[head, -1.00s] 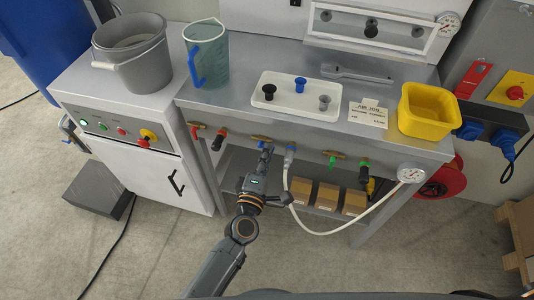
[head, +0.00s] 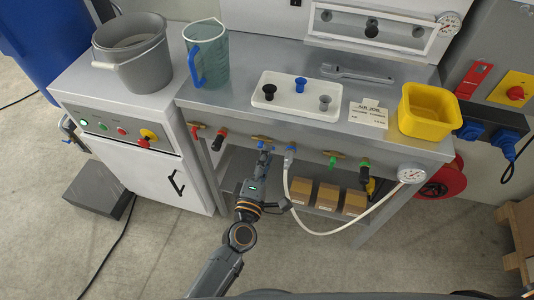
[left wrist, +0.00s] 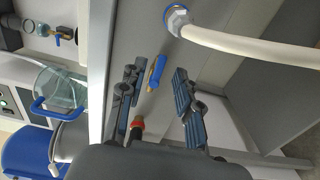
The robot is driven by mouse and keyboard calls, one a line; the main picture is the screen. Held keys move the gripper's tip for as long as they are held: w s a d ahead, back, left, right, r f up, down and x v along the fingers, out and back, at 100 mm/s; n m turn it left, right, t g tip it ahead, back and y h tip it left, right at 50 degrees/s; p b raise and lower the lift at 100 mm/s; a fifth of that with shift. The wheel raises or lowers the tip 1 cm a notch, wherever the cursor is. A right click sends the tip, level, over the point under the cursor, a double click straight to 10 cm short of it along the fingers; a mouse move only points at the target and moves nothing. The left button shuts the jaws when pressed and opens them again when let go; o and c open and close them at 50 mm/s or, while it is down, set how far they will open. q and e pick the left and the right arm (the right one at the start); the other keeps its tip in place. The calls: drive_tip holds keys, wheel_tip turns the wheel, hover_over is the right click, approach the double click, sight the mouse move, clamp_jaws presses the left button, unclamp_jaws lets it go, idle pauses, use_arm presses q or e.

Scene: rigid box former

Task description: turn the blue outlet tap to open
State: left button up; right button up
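The blue outlet tap (head: 261,146) is on the front edge of the bench, left of the blue fitting (head: 290,150) with the white hose. In the left wrist view, its blue handle (left wrist: 157,72) shows between the two fingers of my left gripper (left wrist: 158,84). The gripper is open, with visible gaps on both sides of the handle. In the head view, my left gripper (head: 264,158) reaches up to the tap from below and partly hides it. My right gripper is not in view.
A red tap (head: 195,126) and red fitting (head: 219,138) are to the left. The white hose (head: 330,233) loops close beside my left gripper. Cardboard boxes (head: 327,195) sit on the shelf below.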

use_arm(q)
drive_tip(key=v, duration=1)
drive_tip(key=shift+s, duration=0.25)
drive_tip(key=shift+a, duration=0.1)
drive_tip(key=s+a+f+m+g+y+p, duration=0.1)
drive_tip(key=s+a+f+m+g, duration=0.25)
drive_tip(key=f, duration=0.55)
drive_tip(key=s+a+f+m+g+p, duration=0.15)
drive_tip(key=f+m, duration=0.25)
drive_tip(key=f, duration=0.6)
drive_tip(key=s+a+f+m+g+y, duration=0.1)
drive_tip(key=s+a+f+m+g, duration=0.25)
drive_tip(key=f, duration=0.55)
drive_tip(key=s+a+f+m+g+y, duration=0.1)
drive_tip(key=s+a+f, duration=0.3)
drive_tip(key=s, duration=0.4)
drive_tip(key=s+a+f+m+g+y+p, duration=0.1)
drive_tip(key=s+a+f+m+g, duration=0.2)
drive_tip(key=s, duration=0.4)
drive_tip(key=s+a+f+m+g+y, duration=0.1)
drive_tip(key=s+a+f+m+g, duration=0.1)
drive_tip(key=s+a+f, duration=0.4)
drive_tip(key=s+g, duration=0.1)
drive_tip(key=s, duration=0.1)
drive_tip(key=shift+s+a+f+g+y+p, duration=0.25)
drive_tip(key=shift+s+f+g+y+p, duration=0.05)
drive_tip(key=shift+s+g, duration=0.05)
